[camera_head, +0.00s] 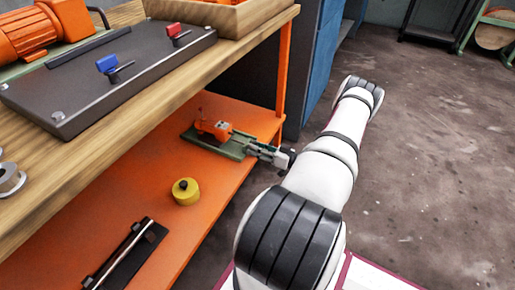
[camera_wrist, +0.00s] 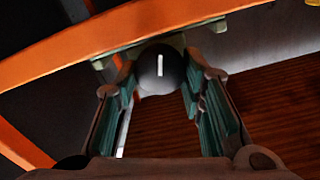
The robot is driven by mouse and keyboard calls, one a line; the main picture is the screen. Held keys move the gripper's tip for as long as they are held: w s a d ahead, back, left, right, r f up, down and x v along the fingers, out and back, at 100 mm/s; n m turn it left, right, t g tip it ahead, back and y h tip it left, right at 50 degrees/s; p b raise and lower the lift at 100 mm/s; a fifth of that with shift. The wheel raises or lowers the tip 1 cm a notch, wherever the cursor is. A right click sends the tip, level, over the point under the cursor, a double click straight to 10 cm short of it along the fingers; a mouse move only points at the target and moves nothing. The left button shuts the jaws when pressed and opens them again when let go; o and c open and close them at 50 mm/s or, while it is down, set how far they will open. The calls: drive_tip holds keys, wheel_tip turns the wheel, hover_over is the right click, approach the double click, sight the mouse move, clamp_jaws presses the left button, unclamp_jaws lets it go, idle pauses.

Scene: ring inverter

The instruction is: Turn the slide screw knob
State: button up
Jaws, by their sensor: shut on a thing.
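The slide (camera_head: 215,137), a green base with an orange block on it, lies on the orange lower shelf near its right end. My gripper (camera_head: 270,154) reaches in from the right and meets the slide's near end. In the wrist view the round black knob (camera_wrist: 161,68) has a white mark that stands upright. It sits between the two green-padded fingers of my gripper (camera_wrist: 160,80), which are shut on it. In the head view the knob is hidden by my gripper. Part of the slide's green end (camera_wrist: 175,42) shows behind the knob.
A yellow round weight (camera_head: 186,192) and a dark rail with a rod (camera_head: 125,255) lie on the lower shelf (camera_head: 150,180). An orange post (camera_head: 284,70) stands close behind my gripper. The wooden top (camera_head: 150,85) overhangs the shelf. The floor at right is open.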

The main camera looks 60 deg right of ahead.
drive_tip(key=o, duration=1.1)
drive_tip(key=shift+o, duration=0.2)
drive_tip(key=shift+s, duration=0.1)
drive_tip(key=s+d, duration=0.1)
drive_tip(key=s, duration=1)
drive_tip(key=shift+s, duration=0.4)
